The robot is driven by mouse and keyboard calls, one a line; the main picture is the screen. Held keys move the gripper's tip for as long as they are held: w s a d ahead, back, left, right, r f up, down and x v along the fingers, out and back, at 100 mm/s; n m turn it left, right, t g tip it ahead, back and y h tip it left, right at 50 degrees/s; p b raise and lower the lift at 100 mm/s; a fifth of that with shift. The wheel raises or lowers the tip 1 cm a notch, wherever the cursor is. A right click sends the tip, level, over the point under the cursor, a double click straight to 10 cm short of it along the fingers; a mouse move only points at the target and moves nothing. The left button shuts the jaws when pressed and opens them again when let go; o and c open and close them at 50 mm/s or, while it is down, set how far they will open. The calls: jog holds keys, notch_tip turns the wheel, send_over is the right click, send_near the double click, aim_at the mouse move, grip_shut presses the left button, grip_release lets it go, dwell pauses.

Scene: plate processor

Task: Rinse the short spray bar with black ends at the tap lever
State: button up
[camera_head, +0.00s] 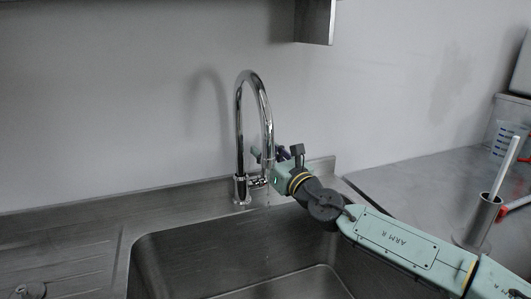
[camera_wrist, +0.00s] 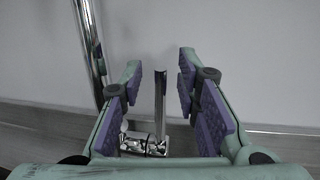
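The chrome tap (camera_head: 240,140) stands at the back edge of the sink, its gooseneck arching up. Its lever (camera_wrist: 160,98) shows in the wrist view as an upright chrome bar on a horizontal valve body (camera_wrist: 152,144). My gripper (camera_wrist: 160,68) is open, with one purple-padded finger on each side of the lever and visible gaps to both. In the head view my gripper (camera_head: 268,157) reaches in beside and behind the tap from the right, partly hidden by the spout. I cannot make out the short spray bar with black ends in either view.
The steel sink basin (camera_head: 190,255) lies below the tap. A steel counter (camera_head: 420,190) is at right, with a metal holder (camera_head: 481,222) holding a white-handled tool and a clear jug (camera_head: 505,143). A steel box (camera_head: 314,20) hangs above. The tap's pipe (camera_wrist: 91,45) rises left of my fingers.

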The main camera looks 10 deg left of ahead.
jog(key=v, duration=1.2)
jog(key=shift+d, duration=0.1)
